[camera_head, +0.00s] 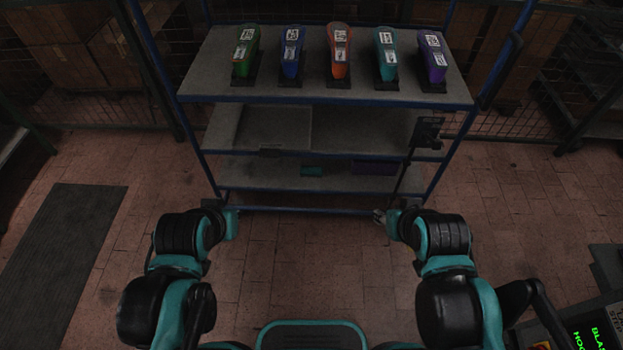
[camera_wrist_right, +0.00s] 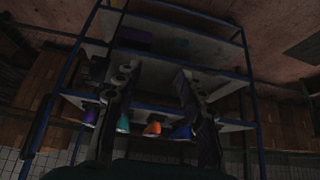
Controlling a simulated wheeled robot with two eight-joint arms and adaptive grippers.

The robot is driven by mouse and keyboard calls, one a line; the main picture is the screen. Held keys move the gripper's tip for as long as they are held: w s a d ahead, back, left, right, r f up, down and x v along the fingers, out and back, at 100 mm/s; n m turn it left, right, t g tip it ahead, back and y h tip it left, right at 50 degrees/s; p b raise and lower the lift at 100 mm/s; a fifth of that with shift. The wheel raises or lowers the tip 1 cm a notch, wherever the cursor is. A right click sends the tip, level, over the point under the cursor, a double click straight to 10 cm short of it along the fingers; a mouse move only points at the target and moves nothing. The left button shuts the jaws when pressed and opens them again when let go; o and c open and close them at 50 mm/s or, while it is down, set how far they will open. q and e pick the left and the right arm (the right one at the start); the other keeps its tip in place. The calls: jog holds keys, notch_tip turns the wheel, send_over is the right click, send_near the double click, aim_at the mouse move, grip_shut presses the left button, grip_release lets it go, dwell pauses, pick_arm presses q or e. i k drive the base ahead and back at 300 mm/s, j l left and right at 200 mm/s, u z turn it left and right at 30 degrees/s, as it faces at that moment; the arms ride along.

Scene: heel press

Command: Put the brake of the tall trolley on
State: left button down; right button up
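The tall trolley (camera_head: 320,98) has a blue frame and grey shelves and stands in front of me. It also shows upside down in the right wrist view (camera_wrist_right: 185,42). A black part with a thin dark rod (camera_head: 428,132) is at its right side by the middle shelf; I cannot tell whether it is the brake. My right gripper (camera_head: 380,216) is low before the trolley's front right corner. Its fingers are apart and empty in the right wrist view (camera_wrist_right: 158,95). My left gripper (camera_head: 231,210) is near the front left corner, its fingers too small to read. The castors are not clearly visible.
Several coloured holders, including an orange one (camera_head: 339,55), stand on the top shelf. A flat grey panel (camera_head: 275,128) lies on the middle shelf. A dark mat (camera_head: 60,240) is on the floor at left. A screen with green text (camera_head: 595,338) is at lower right. The tiled floor between my arms is clear.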

aim_at(435, 144)
jog(key=i+l, duration=0.45)
jog(key=l, duration=0.15)
jog(key=i+l+z, duration=0.15)
jog(key=i+l, duration=0.3)
jog(key=l, duration=0.15)
